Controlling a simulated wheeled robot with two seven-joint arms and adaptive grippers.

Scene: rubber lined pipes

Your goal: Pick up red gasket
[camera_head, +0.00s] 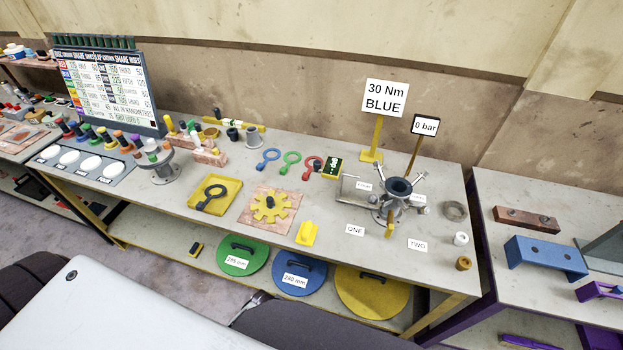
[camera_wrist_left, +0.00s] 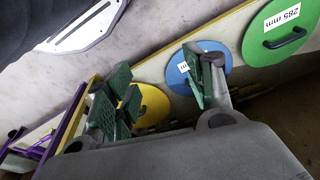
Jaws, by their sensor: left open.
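The red gasket (camera_head: 308,171), a ring with a short tab, lies on the grey workbench (camera_head: 345,228) in the head view. It is at the right end of a row with a green gasket (camera_head: 290,161) and a blue gasket (camera_head: 268,158). A dark reddish piece is close to its upper right. My left gripper (camera_wrist_left: 155,88) shows in the left wrist view with its green-padded fingers spread and nothing between them. It appears below bench height, near the lower shelf, away from the gasket. The gasket is not visible in the wrist view. My right gripper is not in view.
A yellow tray (camera_head: 232,184) with a black gasket, a yellow gear (camera_head: 270,205) on a board and a yellow block (camera_head: 307,233) stand in front. A flanged pipe assembly (camera_head: 398,190) is at right. Coloured discs (camera_head: 372,297) rest below the bench edge.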

